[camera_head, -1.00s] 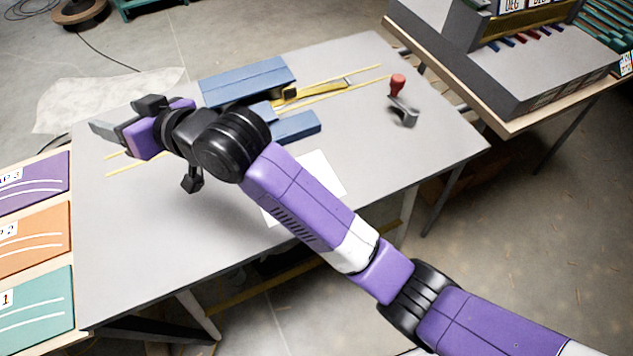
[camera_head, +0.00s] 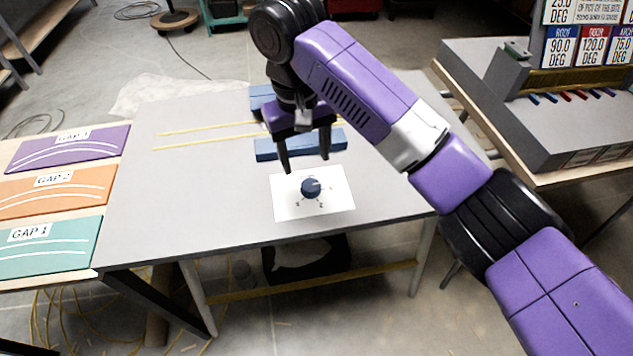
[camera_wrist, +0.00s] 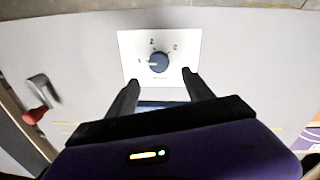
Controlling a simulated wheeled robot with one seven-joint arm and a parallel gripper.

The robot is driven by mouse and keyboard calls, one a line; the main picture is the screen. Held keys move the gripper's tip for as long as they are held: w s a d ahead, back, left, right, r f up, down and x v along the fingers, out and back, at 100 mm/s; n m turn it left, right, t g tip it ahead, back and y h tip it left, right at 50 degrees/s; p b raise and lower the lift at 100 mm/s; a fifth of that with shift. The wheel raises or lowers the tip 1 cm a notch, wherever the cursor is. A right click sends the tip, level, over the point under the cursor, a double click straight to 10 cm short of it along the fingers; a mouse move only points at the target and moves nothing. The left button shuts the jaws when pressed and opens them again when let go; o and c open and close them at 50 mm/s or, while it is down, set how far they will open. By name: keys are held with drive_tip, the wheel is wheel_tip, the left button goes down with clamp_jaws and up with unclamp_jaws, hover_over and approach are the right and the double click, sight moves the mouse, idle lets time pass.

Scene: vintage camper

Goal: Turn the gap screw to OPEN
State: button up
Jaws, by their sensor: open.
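The gap screw is a round dark blue knob (camera_head: 311,188) on a white marked plate (camera_head: 285,208) near the front of the grey table. The knob also shows in the wrist view (camera_wrist: 159,62), with marks around it on the plate (camera_wrist: 127,42); a pale pointer line on it appears to aim at the "1" side. My gripper (camera_head: 305,164) points down, open and empty, above and just behind the knob. In the wrist view the fingertips (camera_wrist: 161,78) are spread on either side, short of the knob and apart from it.
Blue blocks (camera_head: 268,150) stand on the table behind the plate, partly hidden by my gripper. Yellow strips (camera_head: 205,130) run along the table. GAP panels (camera_head: 45,240) lie at left. A red-handled clamp (camera_wrist: 38,105) shows in the wrist view. A grey machine (camera_head: 545,125) stands at right.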

sight(310, 184)
drive_tip(key=shift+s+d+f, duration=0.1)
drive_tip(key=shift+d+f, duration=0.05)
drive_tip(key=shift+f, duration=0.2)
drive_tip(key=shift+d+f+b, duration=0.2)
drive_tip(key=shift+f+b, duration=0.5)
drive_tip(key=shift+f, duration=2.85)
clamp_jaws()
drive_tip(key=shift+r+p, duration=0.1)
drive_tip(key=shift+p, duration=0.2)
